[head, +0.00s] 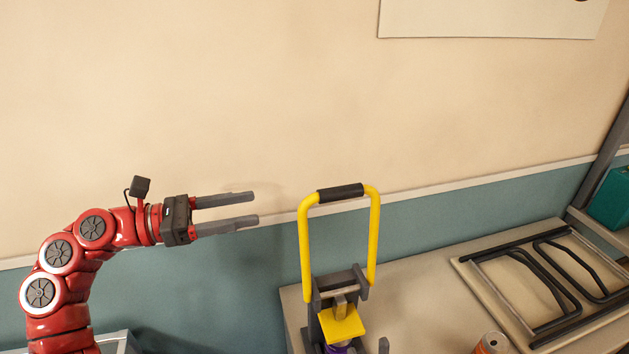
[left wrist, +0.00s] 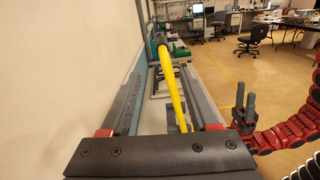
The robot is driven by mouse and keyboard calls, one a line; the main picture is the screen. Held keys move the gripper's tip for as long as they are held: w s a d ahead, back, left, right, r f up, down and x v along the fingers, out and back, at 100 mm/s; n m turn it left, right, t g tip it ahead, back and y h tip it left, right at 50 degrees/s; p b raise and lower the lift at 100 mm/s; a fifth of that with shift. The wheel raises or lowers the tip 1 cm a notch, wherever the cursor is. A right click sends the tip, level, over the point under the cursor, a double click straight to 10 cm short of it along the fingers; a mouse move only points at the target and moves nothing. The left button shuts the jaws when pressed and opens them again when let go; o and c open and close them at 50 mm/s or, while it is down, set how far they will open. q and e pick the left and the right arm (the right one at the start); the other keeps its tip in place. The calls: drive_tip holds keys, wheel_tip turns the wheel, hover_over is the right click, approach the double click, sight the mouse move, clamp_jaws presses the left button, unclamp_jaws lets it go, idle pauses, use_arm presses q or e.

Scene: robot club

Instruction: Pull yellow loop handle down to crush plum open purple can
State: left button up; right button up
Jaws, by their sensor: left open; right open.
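The yellow loop handle (head: 374,240) stands upright on the can crusher, with a black grip (head: 340,192) across its top. A yellow press plate (head: 342,324) sits low between the grey brackets. A sliver of the purple can (head: 338,349) shows under the plate; its top is hidden. My left gripper (head: 255,208) is open and empty, left of the handle near grip height, with a gap between them. In the left wrist view the yellow handle (left wrist: 174,85) appears beyond and between its fingers. My right gripper (left wrist: 245,98) shows there, open and empty, fingers upward.
The crusher stands on a pale bench (head: 420,290) against the wall. An orange can (head: 491,344) is at the front edge of view. A panel with black folded legs (head: 550,280) lies at the right, with a teal box (head: 612,198) behind. Space between gripper and handle is clear.

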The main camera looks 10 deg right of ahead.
sight(319, 195)
use_arm(q)
drive_tip(key=d+p, duration=0.2)
drive_tip(key=d, duration=0.3)
drive_tip(key=d+p, duration=0.2)
drive_tip(key=d, duration=0.3)
drive_tip(key=d+p, duration=0.2)
drive_tip(key=d, duration=0.4)
drive_tip(key=shift+r+p, duration=0.3)
drive_tip(key=shift+d+f, duration=0.15)
drive_tip(key=shift+d, duration=0.5)
clamp_jaws()
